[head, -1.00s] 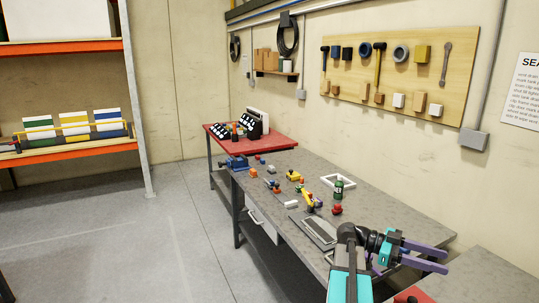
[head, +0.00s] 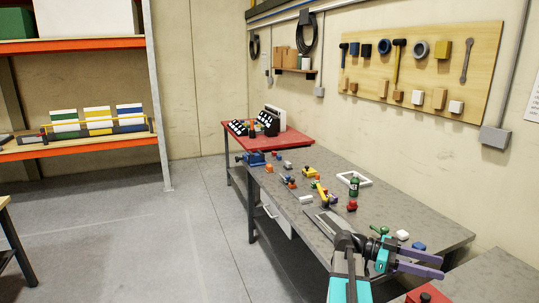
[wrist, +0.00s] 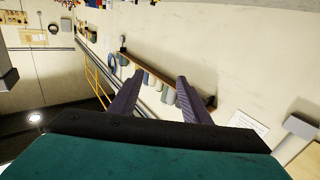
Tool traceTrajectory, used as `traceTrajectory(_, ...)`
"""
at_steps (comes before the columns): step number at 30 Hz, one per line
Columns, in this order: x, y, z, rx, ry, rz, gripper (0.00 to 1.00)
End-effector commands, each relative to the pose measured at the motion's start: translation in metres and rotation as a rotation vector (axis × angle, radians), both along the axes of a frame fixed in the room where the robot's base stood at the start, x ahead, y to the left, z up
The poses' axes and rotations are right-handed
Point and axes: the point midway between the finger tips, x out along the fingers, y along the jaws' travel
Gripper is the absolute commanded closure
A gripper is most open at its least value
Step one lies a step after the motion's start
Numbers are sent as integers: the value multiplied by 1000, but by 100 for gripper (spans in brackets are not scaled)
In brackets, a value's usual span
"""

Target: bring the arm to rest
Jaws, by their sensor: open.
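My gripper (head: 438,266) is at the lower right of the head view, on the turquoise and black end of my arm. Its two purple fingers point right, over the near end of the grey workbench. In the wrist view my gripper (wrist: 160,78) shows its fingers spread apart with nothing between them. Beyond them are the pale wall and a brown rail (wrist: 160,75) with several rounded things below it. My arm hides part of the near bench.
A tool board (head: 420,75) hangs on the wall. Open floor (head: 130,240) lies left of the bench.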

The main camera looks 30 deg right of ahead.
Motion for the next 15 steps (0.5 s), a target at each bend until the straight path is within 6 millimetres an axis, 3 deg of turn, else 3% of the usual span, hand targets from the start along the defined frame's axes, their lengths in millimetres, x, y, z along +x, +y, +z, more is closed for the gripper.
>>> traceTrajectory(5, 33, 19, -49, 33, 36, 69, 57)
traceTrajectory(15, 97, 86, -190, 203, 86, 238, 57)
